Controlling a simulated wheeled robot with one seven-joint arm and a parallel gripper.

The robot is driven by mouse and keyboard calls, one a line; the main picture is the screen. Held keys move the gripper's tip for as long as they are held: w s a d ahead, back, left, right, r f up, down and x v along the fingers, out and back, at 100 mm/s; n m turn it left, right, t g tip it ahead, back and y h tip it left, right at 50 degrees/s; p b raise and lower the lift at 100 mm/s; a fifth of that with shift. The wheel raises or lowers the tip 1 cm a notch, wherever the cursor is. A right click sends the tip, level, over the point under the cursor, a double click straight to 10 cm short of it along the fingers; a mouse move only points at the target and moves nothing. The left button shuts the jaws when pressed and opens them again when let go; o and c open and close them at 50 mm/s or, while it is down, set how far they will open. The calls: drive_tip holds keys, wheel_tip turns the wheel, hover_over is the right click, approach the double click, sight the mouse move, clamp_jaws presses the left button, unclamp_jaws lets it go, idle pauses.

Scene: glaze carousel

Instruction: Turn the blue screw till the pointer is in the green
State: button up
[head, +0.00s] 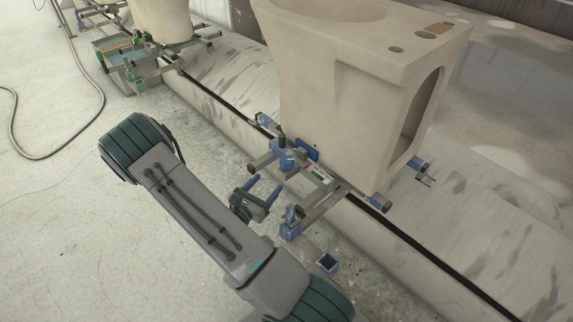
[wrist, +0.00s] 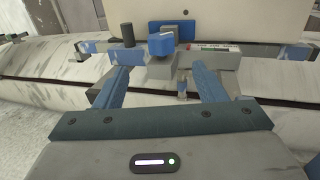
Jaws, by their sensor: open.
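My gripper (head: 262,194) is open and empty, its two blue fingers apart and pointing toward the clamp frame under the cream basin. In the wrist view the gripper (wrist: 163,82) has the blue screw's block (wrist: 161,44) beyond its fingertips, apart from them. The blue screw (head: 283,156) also shows in the head view on the frame's near side. A small scale strip (wrist: 215,48) with red and green marks lies right of it in the wrist view; the same strip (head: 318,175) is tiny in the head view. I cannot make out the pointer's position.
The cream basin (head: 345,90) stands on the frame over a pale rail with a dark slot. Another frame with green fittings (head: 130,65) is upper left. Floor at left is free apart from a hose (head: 60,150).

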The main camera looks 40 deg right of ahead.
sight(283, 166)
drive_tip(key=b+x, duration=0.1)
drive_tip(key=x, duration=1.1)
drive_tip(key=shift+d, duration=0.1)
drive_tip(key=c, duration=1)
